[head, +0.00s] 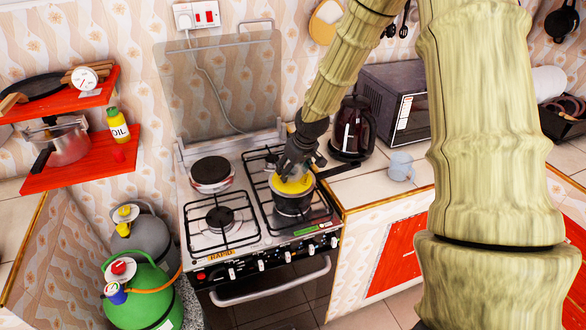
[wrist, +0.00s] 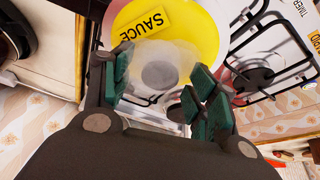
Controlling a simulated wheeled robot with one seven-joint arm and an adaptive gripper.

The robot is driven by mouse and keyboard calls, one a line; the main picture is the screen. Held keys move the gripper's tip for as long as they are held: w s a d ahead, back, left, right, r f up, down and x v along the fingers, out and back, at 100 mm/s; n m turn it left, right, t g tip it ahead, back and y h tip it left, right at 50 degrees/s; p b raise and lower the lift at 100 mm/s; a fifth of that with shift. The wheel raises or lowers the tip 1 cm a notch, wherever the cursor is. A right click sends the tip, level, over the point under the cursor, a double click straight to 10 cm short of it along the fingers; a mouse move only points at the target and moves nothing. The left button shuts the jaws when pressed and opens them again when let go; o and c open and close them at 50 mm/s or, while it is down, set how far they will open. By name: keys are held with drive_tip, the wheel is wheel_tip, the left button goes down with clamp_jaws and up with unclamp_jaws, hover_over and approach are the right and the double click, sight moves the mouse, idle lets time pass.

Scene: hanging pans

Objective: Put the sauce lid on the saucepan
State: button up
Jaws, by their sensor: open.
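The yellow sauce lid (head: 292,185) sits over the mouth of the dark saucepan (head: 293,204) on the front right burner of the stove. It looks roughly level, but I cannot tell whether it is fully seated on the rim. In the wrist view, the yellow lid (wrist: 196,35) carries a "SAUCE" label, and a pale, see-through knob with a grey centre rises from it. My gripper (head: 298,163) is just above the lid, pointing down. In the wrist view, my gripper (wrist: 163,85) is open, with its green-padded fingers on either side of the knob.
The stove (head: 220,218) has other free burners to the left. A dark kettle (head: 353,130), a microwave (head: 395,100) and a light mug (head: 401,166) stand on the counter to the right. Red shelves (head: 85,165) and gas cylinders (head: 145,290) are at the left.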

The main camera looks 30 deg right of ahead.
drive_tip(key=shift+r, duration=0.15)
drive_tip(key=v, duration=1.1)
drive_tip(key=shift+s+r, duration=0.2)
drive_tip(key=shift+r, duration=0.15)
drive_tip(key=shift+d, duration=0.1)
